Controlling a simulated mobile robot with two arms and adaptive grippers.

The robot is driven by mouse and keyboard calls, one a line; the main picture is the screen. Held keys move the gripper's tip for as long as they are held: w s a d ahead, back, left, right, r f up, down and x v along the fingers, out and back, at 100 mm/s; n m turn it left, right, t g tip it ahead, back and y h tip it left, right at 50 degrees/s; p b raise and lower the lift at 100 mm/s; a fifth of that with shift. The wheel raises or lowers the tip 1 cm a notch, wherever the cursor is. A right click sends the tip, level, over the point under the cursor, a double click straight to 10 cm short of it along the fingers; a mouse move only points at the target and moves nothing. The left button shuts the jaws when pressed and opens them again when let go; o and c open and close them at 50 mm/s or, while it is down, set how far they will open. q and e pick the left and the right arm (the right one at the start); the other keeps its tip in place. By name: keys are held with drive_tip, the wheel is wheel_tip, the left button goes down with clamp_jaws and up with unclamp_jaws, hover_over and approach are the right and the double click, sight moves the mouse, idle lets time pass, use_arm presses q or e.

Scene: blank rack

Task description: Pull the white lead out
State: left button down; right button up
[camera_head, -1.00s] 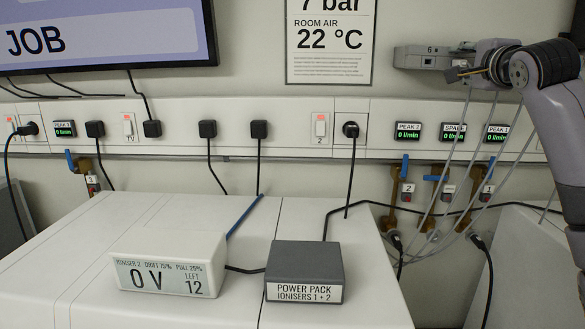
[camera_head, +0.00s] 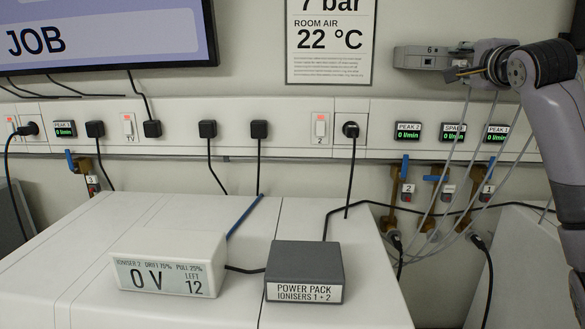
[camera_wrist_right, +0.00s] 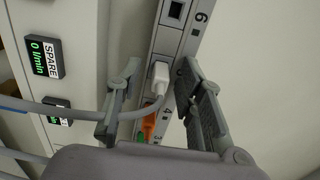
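The white lead's plug (camera_wrist_right: 159,76) sits in the grey socket strip (camera_wrist_right: 168,40), just below the outlet beside the 6, in the right wrist view. Its pale cable (camera_wrist_right: 60,108) bends down from the plug and runs off left, across one finger. My right gripper (camera_wrist_right: 160,70) is open, one finger on each side of the plug; gaps show between fingers and plug. In the head view my right gripper (camera_head: 466,72) is at the right end of the wall-mounted strip (camera_head: 422,58), and the plug cannot be made out. My left gripper is out of view.
An orange plug (camera_wrist_right: 149,122) sits just below the white one. Several pale cables hang under the gripper in front of flow displays (camera_head: 453,132) and valves (camera_head: 404,188). A power pack (camera_head: 305,272) and a meter box (camera_head: 168,262) stand on the white cabinet (camera_head: 80,235).

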sight(468, 64)
idle(0.4)
clamp_jaws()
idle(0.8)
drive_tip(key=shift+s+f+b, duration=0.2)
drive_tip(key=shift+f+b, duration=0.1)
drive_tip(key=shift+b, duration=0.25)
drive_tip(key=shift+s+a+r+b, duration=0.15)
drive_tip(key=shift+s+b, duration=0.1)
drive_tip(key=shift+s, duration=0.4)
drive_tip(key=shift+s+d+r+b, duration=0.15)
drive_tip(key=shift+s+b, duration=0.1)
drive_tip(key=shift+s, duration=0.4)
drive_tip(key=shift+s+a+b, duration=0.15)
drive_tip(key=shift+s+b, duration=0.95)
drive_tip(key=shift+s, duration=0.3)
drive_tip(key=shift+s, duration=0.15)
